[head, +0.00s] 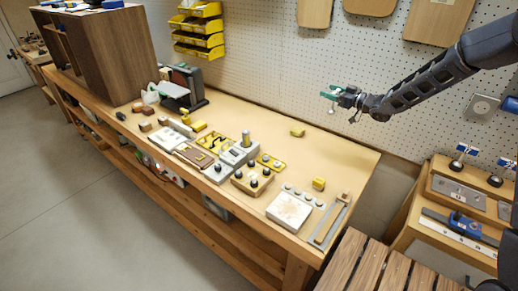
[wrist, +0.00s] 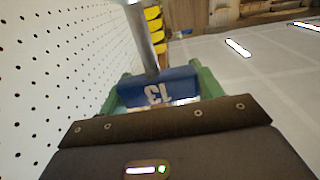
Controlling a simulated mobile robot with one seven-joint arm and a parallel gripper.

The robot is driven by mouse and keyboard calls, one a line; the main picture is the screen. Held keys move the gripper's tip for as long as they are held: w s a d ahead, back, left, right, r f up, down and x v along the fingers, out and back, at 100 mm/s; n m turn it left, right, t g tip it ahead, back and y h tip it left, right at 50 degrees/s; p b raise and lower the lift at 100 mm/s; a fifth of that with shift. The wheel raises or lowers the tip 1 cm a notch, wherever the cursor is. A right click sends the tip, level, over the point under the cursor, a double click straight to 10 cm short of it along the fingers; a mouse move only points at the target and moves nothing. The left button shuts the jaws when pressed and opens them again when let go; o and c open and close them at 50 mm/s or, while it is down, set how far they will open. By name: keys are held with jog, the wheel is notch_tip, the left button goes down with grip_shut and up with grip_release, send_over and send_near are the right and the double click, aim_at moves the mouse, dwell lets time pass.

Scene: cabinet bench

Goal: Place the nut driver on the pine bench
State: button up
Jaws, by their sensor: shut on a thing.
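My gripper (head: 336,95) is raised in front of the pegboard, above the far right part of the pine bench (head: 335,156), clear of its top. In the wrist view, its green fingers are shut on the nut driver (wrist: 158,92). The nut driver has a blue handle marked 13 and a bare metal shaft that points away from my wrist. In the head view the driver is too small to make out clearly. The pine bench is a long light-wood workbench with a lower shelf, and its back right surface is bare.
Tools and parts crowd the bench's front and middle, including a grey-white block (head: 289,210) and a small yellow block (head: 297,132). A dark wooden cabinet (head: 105,55) stands at the left end. Yellow bins (head: 197,40) hang on the pegboard. A slatted wooden surface (head: 370,268) lies at front right.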

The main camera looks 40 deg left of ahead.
jog(key=s+a+g, duration=0.1)
jog(key=s+a, duration=0.4)
jog(key=a, duration=0.4)
notch_tip(320, 180, down, 21)
jog(key=shift+s+d+r, duration=0.15)
jog(key=shift+s+r, duration=0.05)
jog(key=shift+s, duration=0.05)
jog(key=shift+f, duration=0.2)
jog(key=o, duration=1.5)
jog(key=d, duration=1.2)
jog(key=shift+r, duration=0.15)
